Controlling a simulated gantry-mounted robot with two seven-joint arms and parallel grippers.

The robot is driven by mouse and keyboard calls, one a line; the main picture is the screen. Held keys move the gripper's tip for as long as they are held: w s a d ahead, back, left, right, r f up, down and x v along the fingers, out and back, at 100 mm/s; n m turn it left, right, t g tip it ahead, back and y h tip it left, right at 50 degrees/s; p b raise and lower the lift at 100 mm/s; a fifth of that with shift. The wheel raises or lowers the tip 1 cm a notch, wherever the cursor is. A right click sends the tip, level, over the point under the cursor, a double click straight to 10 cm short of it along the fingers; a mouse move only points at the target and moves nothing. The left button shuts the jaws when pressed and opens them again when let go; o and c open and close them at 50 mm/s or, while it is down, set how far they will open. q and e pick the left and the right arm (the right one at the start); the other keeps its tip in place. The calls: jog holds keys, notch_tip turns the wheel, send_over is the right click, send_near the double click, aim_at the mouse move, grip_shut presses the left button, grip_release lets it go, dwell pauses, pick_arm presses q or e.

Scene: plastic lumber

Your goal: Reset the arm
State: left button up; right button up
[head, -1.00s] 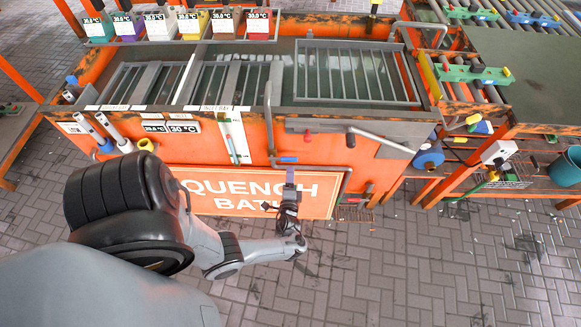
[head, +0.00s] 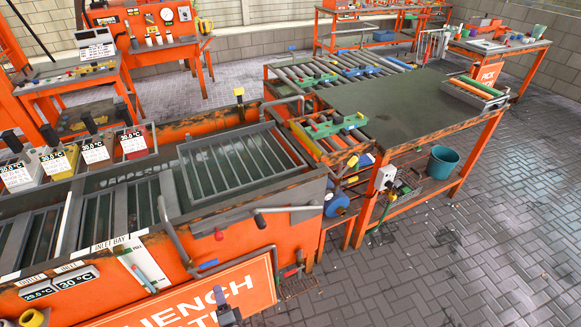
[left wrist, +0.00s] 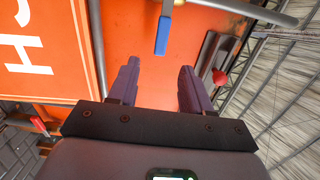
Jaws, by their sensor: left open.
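My left gripper (head: 222,298) shows only as a small tip at the bottom edge of the head view, in front of the orange sign on the quench bath (head: 210,218). In the left wrist view its two purple fingers (left wrist: 157,88) are apart with nothing between them. Beyond them are the orange bath front (left wrist: 225,45) and a blue-ended handle (left wrist: 163,36). Whether the fingers touch anything is not shown. My right gripper is in no view.
The white-lettered sign (left wrist: 45,50) lies left of the fingers, with a grey pipe (left wrist: 95,55) beside it. A red-knobbed lever (left wrist: 219,77) is at right. A bench (head: 400,105) with rollers stands right of the bath, a teal bucket (head: 443,162) near it. Open brick floor (head: 470,250) lies at right.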

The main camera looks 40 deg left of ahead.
pick_arm(q)
jog(key=s+a+m+t, duration=0.1)
jog(key=s+a, duration=0.1)
jog(key=s, duration=0.4)
jog(key=w+d+r+n+t+h, duration=0.1)
jog(key=w+d+r+n+h, duration=0.1)
jog(key=w+d+r+h, duration=0.45)
jog(key=w+d+r+n+h, duration=0.2)
jog(key=w+d+r+h, duration=0.15)
jog(key=d+h, duration=0.45)
jog(key=s+d+r+g+h, duration=0.2)
jog(key=s+d+r+g, duration=0.3)
jog(key=s+d+r, duration=0.5)
notch_tip(320, 180, up, 35)
jog(key=w+d+p, duration=0.1)
jog(key=w+p, duration=0.1)
jog(key=p, duration=3.4)
jog(key=shift+w, duration=0.2)
